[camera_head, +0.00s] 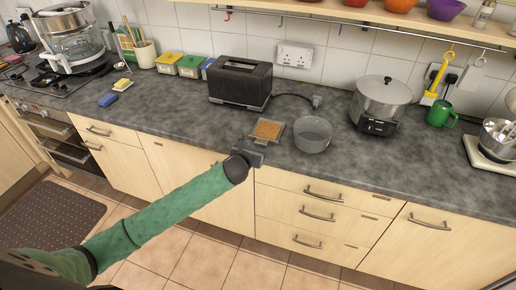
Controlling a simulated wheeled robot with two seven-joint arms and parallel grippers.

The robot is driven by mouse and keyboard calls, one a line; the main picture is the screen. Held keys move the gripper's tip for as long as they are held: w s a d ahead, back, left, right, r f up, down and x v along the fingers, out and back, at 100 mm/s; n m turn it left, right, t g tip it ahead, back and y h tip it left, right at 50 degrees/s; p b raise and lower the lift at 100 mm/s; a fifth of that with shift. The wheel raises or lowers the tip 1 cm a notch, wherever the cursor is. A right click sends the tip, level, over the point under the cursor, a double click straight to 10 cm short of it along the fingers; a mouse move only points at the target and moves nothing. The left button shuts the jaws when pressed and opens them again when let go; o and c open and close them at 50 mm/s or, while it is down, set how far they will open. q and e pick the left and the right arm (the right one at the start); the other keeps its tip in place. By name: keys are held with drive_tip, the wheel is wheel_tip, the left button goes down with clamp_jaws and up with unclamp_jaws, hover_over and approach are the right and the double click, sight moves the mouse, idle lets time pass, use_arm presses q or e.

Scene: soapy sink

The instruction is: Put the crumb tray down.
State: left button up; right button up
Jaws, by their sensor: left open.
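The crumb tray (281,124), a small flat grey tray with a brown, crumb-coloured middle, is at the counter in front of the black toaster (240,83). It looks level and appears to lie on or very close to the worktop; any small gap under it cannot be told. My left gripper (258,141) is open at the tray's near left edge. The fingers are small and dark, and whether they touch the tray is not clear. My right gripper is not in view.
A grey round bowl (313,136) stands just right of the tray. A silver-lidded cooker (381,103) is farther right. The toaster's cord and plug (316,101) lie behind the bowl. The grey worktop (175,112) left of the tray is clear.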

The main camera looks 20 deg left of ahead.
use_arm(q)
drive_tip(key=b+v, duration=0.1)
drive_tip(key=v, duration=0.5)
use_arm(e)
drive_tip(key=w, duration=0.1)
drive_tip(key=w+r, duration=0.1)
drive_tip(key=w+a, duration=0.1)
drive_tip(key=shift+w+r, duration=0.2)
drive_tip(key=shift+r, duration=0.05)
use_arm(q)
drive_tip(key=shift+s, duration=0.1)
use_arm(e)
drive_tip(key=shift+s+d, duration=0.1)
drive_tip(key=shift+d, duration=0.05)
